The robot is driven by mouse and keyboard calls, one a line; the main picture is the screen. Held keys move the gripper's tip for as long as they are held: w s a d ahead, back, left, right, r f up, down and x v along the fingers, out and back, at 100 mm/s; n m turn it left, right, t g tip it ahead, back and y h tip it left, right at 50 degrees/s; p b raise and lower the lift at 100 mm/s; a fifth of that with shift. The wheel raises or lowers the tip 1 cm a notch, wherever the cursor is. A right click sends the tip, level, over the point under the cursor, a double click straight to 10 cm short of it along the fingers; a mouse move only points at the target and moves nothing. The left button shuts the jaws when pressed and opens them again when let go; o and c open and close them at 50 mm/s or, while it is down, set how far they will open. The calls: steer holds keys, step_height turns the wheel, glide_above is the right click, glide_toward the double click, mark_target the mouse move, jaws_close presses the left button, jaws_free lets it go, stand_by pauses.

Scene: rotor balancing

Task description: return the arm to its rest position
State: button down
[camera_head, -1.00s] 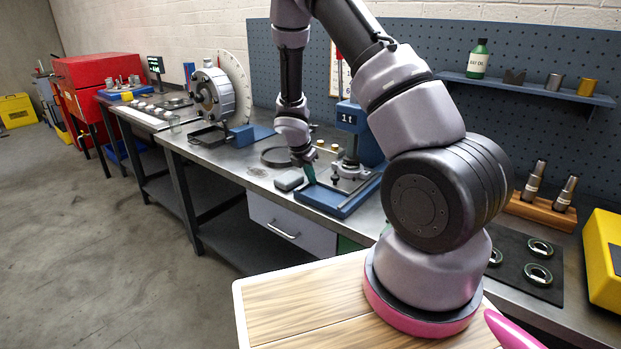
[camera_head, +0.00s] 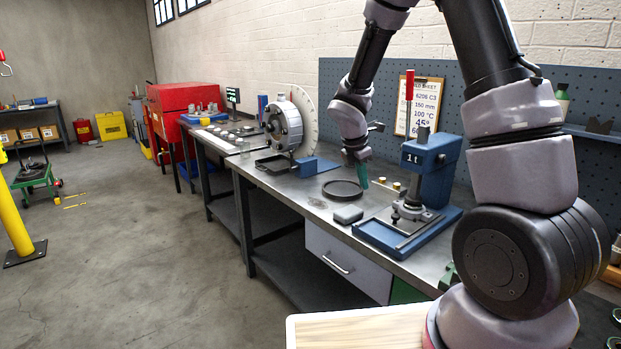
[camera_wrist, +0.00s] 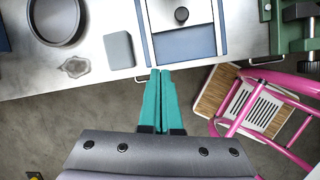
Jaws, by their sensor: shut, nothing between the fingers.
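My gripper (camera_wrist: 159,76) is shut and empty, its two teal fingers together in the wrist view. There it points over the front edge of the steel workbench (camera_wrist: 105,82), near the blue press base (camera_wrist: 222,30).
A grey block (camera_head: 348,214) and a dark round tray (camera_head: 343,189) lie on the bench left of the press. A balancing machine with a round disc (camera_head: 285,125) stands farther left. A clipboard sheet (camera_head: 426,105) is at the pegboard.

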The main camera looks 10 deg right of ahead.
steer(key=s+d+r+m+t+y, duration=0.1)
steer(key=s+d+r+m, duration=0.1)
steer(key=s+r+m, duration=0.5)
steer(key=s+d+r+m+y, duration=0.1)
steer(key=s+d+r+m, duration=0.3)
steer(key=r, duration=0.6)
steer(key=s+a+r+m+t+y, duration=0.3)
steer(key=s+r+m, duration=0.6)
steer(key=s+m, duration=0.4)
steer(key=shift+s+a+m+t, duration=0.35)
steer(key=shift+a+m, duration=0.25)
steer(key=shift+m, duration=0.2)
